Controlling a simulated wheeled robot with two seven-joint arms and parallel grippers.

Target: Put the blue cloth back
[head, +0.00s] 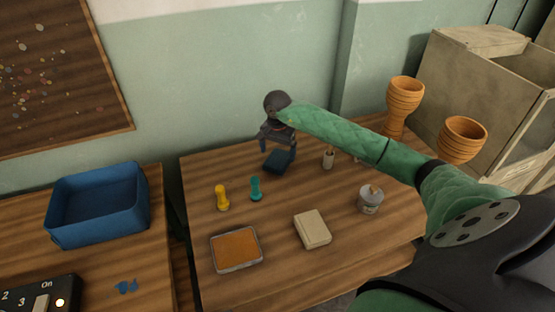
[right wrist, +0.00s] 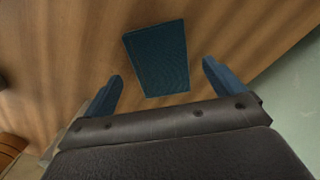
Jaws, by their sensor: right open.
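The blue cloth (head: 279,161) is a small dark blue folded rectangle on the wooden table, near its back edge. My right gripper (head: 278,148) points down just above it, with its arm reaching in from the right. In the right wrist view, the cloth (right wrist: 157,58) lies flat on the wood, ahead of and between the spread fingertips of the right gripper (right wrist: 162,72). The jaws are open and nothing is held. I cannot tell how high the fingertips are above the cloth. My left gripper is not in view.
On the table are a yellow peg (head: 222,197), a teal peg (head: 256,189), an orange-topped tray (head: 237,266), a beige block (head: 312,229), a grey pot (head: 370,200) and two orange goblet shapes (head: 403,105) (head: 462,139). A blue bin (head: 98,204) stands on the left table.

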